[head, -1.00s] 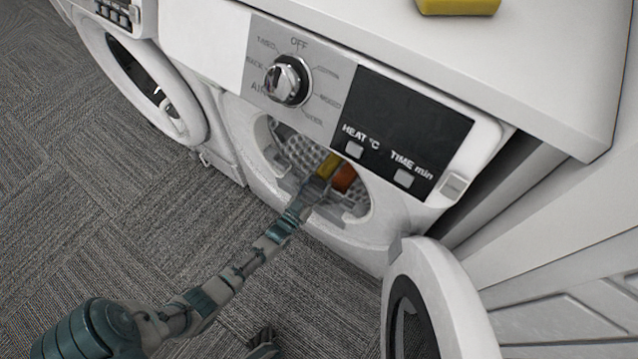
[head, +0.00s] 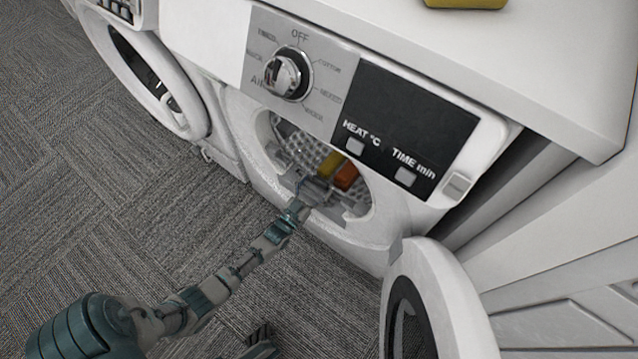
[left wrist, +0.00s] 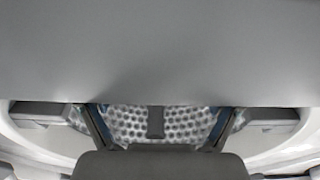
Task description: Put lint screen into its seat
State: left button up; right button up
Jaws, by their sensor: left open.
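My left gripper (head: 318,188) reaches into the round opening of the white dryer (head: 240,130). Its jaws are open, and its two fingers show spread in the left wrist view (left wrist: 157,128). A short dark strip (left wrist: 155,122) stands between the fingers there, in front of the dimpled metal drum. I cannot tell whether it is part of the lint screen. A yellow piece (head: 331,164) and an orange piece (head: 346,176) lie just beyond the gripper in the head view. The lint screen and its seat cannot be made out clearly. A dark tip (head: 262,342) at the bottom edge may be my right gripper.
The dryer's open door (head: 435,300) stands at the lower right. The control panel (head: 405,125) overhangs the opening. Another front loader (head: 150,75) stands at the left. A yellow block (head: 465,3) is on the worktop. A grey surface (left wrist: 160,50) fills the upper wrist view.

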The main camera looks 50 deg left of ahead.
pick_arm(q)
jog(key=v, duration=1.1)
jog(key=shift+s+f, duration=0.1)
